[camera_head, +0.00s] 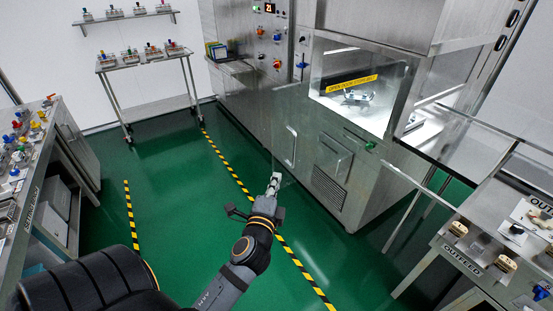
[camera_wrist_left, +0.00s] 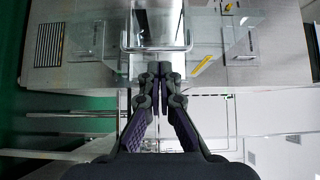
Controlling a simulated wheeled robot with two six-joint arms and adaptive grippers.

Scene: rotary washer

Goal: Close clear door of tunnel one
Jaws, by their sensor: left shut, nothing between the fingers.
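The washer (camera_head: 340,185) is a steel cabinet with a lit tunnel opening (camera_head: 380,118) that has a yellow label over it. A clear panel with a metal handle (camera_head: 291,146), which looks like the clear door, stands swung out to the left of the opening. In the left wrist view a clear panel (camera_wrist_left: 205,32) and a metal bar handle (camera_wrist_left: 155,46) lie just beyond the fingertips. My left gripper (camera_head: 274,183) is shut and empty, low near the panel; I cannot tell if it touches. My right gripper is not in view.
An outfeed table (camera_head: 470,245) with several small items stands at the right. A side table (camera_head: 35,150) with colored-top items stands at the left, and a cart (camera_head: 145,62) at the back. Green floor with striped tape (camera_head: 240,180) is clear around my left arm.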

